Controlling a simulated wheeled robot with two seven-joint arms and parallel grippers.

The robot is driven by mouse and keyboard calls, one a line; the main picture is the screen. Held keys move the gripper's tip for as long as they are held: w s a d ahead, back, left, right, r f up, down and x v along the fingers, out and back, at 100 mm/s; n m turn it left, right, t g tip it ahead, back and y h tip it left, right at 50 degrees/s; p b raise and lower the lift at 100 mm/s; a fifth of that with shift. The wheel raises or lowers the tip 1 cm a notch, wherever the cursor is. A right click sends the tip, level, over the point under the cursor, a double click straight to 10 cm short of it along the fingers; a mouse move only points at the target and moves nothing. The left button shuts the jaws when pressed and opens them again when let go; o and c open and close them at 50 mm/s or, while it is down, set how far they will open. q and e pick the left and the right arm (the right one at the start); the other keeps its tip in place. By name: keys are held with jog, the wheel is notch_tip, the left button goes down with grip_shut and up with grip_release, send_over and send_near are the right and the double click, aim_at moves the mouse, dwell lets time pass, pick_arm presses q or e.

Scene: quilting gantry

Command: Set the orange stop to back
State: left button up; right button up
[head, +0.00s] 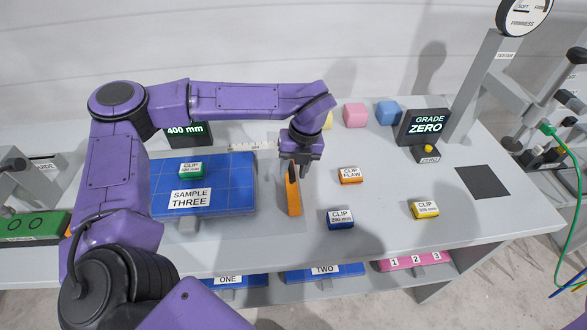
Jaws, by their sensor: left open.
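The orange stop (293,198) is a narrow upright bar on the grey table, just right of the blue sample pad (205,190) labelled SAMPLE THREE. My left gripper (297,172) points down above its upper end, with the jaws open. The fingertips overlap the top of the orange stop in the view, so I cannot tell whether they touch it. The gripper hides part of the stop's far end. I see no position marks for the stop. My right gripper is not in view.
Clips stand around: green (191,170) on the pad, orange (350,175), blue (341,218) and yellow (424,209) to the right. A GRADE ZERO display (424,126) and coloured blocks (355,115) stand at the back. Labelled pads lie on the shelf below.

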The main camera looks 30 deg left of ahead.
pick_arm(q)
notch_tip(320, 180, up, 10)
jog(key=w+d+b, duration=0.1)
jog(key=shift+w+d+b, duration=0.25)
jog(key=shift+b, duration=0.15)
jog(key=shift+f, duration=0.15)
